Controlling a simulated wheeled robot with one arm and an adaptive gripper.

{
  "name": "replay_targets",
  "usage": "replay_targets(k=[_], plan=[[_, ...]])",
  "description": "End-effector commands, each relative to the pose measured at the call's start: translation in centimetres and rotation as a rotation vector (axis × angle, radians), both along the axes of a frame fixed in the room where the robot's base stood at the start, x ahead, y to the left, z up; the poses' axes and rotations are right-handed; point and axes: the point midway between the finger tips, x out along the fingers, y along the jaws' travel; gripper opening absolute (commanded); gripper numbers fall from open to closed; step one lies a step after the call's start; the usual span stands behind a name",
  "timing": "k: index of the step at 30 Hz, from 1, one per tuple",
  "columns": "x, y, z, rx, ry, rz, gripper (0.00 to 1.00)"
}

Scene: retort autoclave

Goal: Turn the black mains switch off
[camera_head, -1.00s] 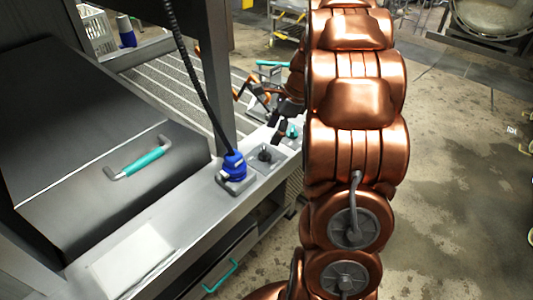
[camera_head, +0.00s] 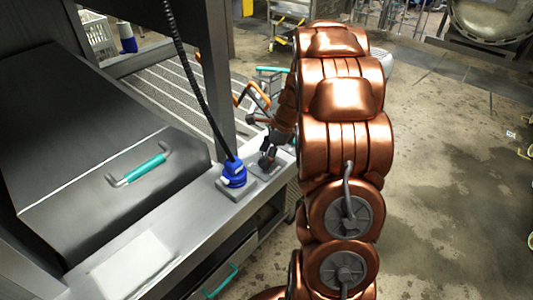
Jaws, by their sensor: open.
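The black mains switch (camera_head: 266,163) is a dark knob on a square grey plate (camera_head: 262,172), on the metal ledge just right of a blue plug. My gripper (camera_head: 268,150) is at the switch, its dark fingers over and around the knob's upper part. The fingers partly hide the knob, and I cannot tell whether they touch it. The gripper is open. My copper arm fills the middle of the view and hides part of the ledge beyond. The switch's exact angle cannot be made out.
The blue plug (camera_head: 233,173) with its black coiled cable (camera_head: 190,75) stands close left of the switch. A grey post (camera_head: 218,70) rises behind it. A dark lid with a teal handle (camera_head: 144,169) lies left. Open floor (camera_head: 440,200) is on the right.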

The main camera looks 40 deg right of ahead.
Motion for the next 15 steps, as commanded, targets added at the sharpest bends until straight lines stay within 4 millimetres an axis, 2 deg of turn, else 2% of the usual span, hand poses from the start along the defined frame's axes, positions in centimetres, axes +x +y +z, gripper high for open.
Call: replay_targets(k=[3,15], plan=[[0.0,0.0,0.02,0.0,0.0,0.0,0.68],[-0.01,-0.02,0.03,0.0,0.0,0.0,0.26]])
